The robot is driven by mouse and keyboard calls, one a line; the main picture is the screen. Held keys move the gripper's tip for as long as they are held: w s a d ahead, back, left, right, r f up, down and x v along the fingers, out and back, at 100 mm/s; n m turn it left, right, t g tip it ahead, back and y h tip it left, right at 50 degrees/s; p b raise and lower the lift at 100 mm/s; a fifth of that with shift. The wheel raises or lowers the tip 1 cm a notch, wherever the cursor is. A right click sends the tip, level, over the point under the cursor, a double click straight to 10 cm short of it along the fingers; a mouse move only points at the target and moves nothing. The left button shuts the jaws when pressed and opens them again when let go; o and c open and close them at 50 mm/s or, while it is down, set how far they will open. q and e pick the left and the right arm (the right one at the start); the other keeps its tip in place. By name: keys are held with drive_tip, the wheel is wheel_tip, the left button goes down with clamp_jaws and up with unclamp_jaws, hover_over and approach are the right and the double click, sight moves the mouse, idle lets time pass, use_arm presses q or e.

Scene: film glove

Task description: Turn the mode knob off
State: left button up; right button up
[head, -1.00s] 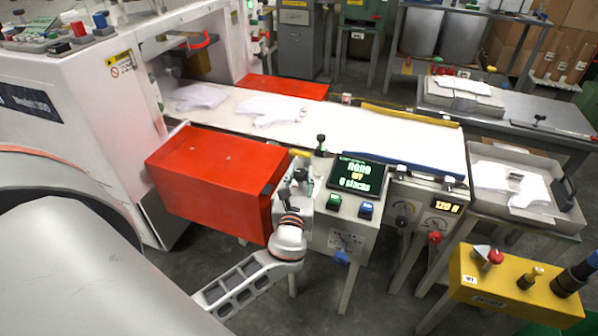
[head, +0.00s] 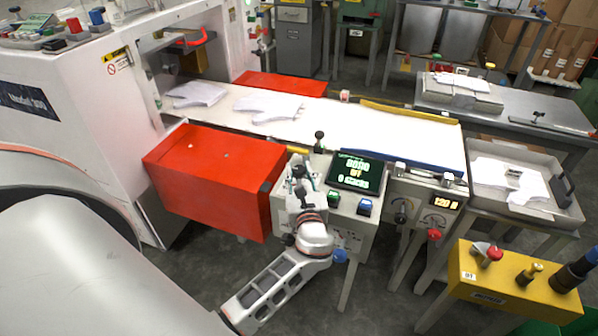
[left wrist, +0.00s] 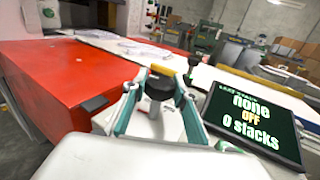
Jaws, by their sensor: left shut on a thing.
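My left gripper (head: 300,172) is over the left part of the control box beside the red cover. In the left wrist view its two teal-edged fingers (left wrist: 157,98) are shut on a black knob (left wrist: 160,86), one finger on each side. The knob has a yellow mark on top, and I take it to be the mode knob. Its base is hidden by the gripper. The dark screen (head: 357,172) right of the gripper also shows in the left wrist view (left wrist: 254,118), reading "none", "OFF" and "0 stacks". My right gripper is not in view.
A black-topped lever (head: 319,141) stands close behind the gripper. A green button (head: 334,198) and a blue button (head: 365,207) lie to its right. The red cover (head: 215,175) is close on the left. A white conveyor (head: 345,128) with gloves runs behind.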

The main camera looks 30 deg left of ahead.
use_arm(q)
drive_tip(key=o, duration=1.1)
drive_tip(key=v, duration=1.2)
drive_tip(key=shift+w, duration=0.1)
